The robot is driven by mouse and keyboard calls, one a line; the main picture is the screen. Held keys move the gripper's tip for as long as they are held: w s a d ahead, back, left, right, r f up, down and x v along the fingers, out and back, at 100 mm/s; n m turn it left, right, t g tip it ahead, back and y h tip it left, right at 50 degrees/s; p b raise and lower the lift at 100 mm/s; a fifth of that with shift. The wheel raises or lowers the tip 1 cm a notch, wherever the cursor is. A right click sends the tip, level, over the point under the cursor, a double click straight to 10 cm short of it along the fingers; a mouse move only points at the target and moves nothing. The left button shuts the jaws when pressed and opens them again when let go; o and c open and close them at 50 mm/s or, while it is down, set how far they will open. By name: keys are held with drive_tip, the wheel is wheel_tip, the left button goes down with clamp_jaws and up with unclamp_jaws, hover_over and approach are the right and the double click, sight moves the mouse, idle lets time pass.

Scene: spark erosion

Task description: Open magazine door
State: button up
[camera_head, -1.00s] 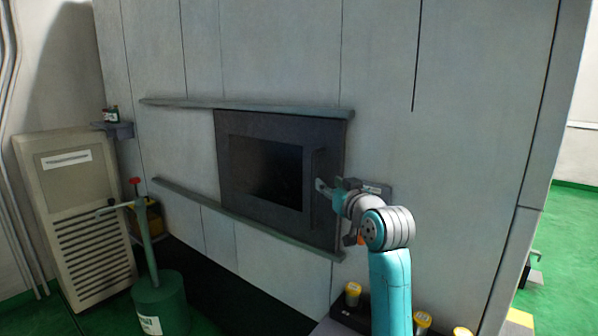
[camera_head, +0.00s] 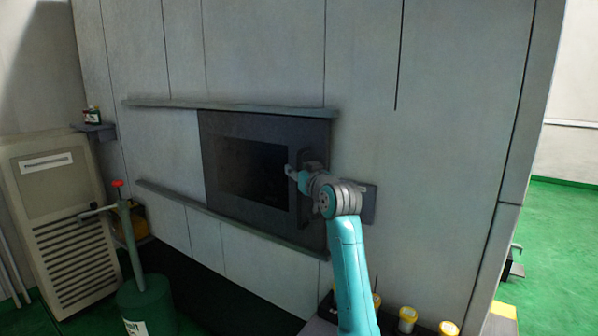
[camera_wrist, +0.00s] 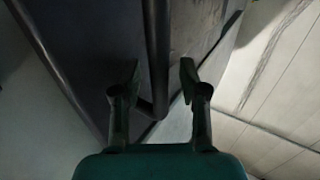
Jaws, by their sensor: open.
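The magazine door (camera_head: 222,130) is a dark sliding panel with a black window, set between two rails in the grey wall. Its upright bar handle (camera_head: 309,156) is near its right edge, partly hidden by my gripper (camera_head: 291,171). The wrist view shows the handle bar (camera_wrist: 157,45) running between the two fingers of my gripper (camera_wrist: 160,72). The fingers stand apart, one on each side of the bar, with gaps visible. The door covers its place at the right part of the rails.
The upper rail (camera_head: 225,106) and lower rail (camera_head: 230,222) extend left past the door, along bare wall. A small grey plate (camera_head: 370,203) is on the wall right of the door. A green pump-like drum (camera_head: 147,305) and beige cabinet (camera_head: 65,225) stand at left. Yellow-topped containers (camera_head: 408,318) are below right.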

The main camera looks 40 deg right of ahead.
clamp_jaws()
